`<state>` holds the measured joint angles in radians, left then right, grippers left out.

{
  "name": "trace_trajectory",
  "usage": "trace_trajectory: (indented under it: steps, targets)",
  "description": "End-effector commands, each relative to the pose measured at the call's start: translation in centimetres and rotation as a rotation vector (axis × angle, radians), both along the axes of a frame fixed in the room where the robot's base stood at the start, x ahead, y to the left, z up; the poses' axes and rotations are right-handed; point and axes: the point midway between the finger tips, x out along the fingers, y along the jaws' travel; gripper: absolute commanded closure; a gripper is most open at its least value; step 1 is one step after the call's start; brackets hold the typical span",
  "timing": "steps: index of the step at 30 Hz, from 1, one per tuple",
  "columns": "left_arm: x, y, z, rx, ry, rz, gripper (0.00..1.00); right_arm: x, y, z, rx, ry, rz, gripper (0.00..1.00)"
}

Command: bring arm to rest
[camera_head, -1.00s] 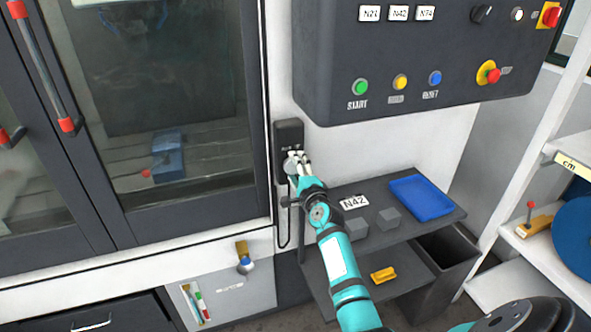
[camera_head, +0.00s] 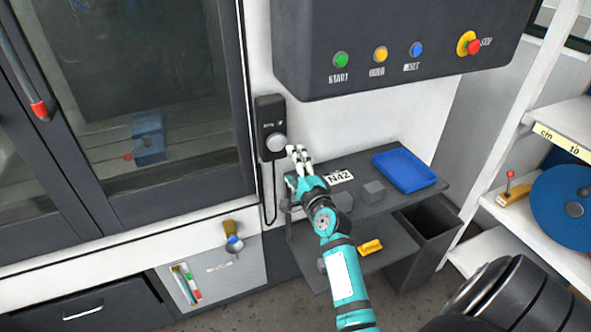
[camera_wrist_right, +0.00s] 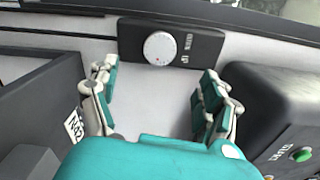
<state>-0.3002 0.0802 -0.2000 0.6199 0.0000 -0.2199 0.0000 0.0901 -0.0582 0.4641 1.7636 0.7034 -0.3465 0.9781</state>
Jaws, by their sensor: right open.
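My right gripper (camera_head: 299,154) is at the end of the teal arm, just right of and below a black wall box with a round grey knob (camera_head: 276,142). In the right wrist view, the two fingers of this gripper (camera_wrist_right: 158,100) are spread wide with nothing between them. The knob (camera_wrist_right: 159,48) is there beyond the fingertips, apart from them. My left gripper does not show in either view.
A dark control panel (camera_head: 300,75) with coloured buttons overhangs above right. A shelf with grey blocks, an N42 label and a blue tray (camera_head: 410,168) lies beside the arm. A glass-doored cabinet (camera_head: 165,196) stands left; white shelves (camera_head: 500,208) stand right.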

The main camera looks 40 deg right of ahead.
Motion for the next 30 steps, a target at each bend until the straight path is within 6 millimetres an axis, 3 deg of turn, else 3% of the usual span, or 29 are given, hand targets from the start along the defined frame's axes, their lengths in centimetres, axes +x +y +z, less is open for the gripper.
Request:
trace_trajectory:
  steps: [6,23,26,29,30]
  targets:
    - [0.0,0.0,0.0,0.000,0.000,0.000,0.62,-1.6,0.4,0.0,0.000,0.000,0.000,0.20]
    - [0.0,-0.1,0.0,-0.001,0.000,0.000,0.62,-1.6,0.4,-0.2,-0.002,0.003,0.002,0.20]
    - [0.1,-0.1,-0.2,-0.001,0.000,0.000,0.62,-1.4,1.0,-2.1,-0.029,0.046,0.014,0.20]
    - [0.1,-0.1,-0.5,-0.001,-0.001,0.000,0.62,-1.2,2.5,-6.9,-0.097,0.148,0.048,0.20]
    - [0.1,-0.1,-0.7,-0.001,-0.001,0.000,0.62,-1.3,3.3,-9.4,-0.136,0.203,0.070,0.20]
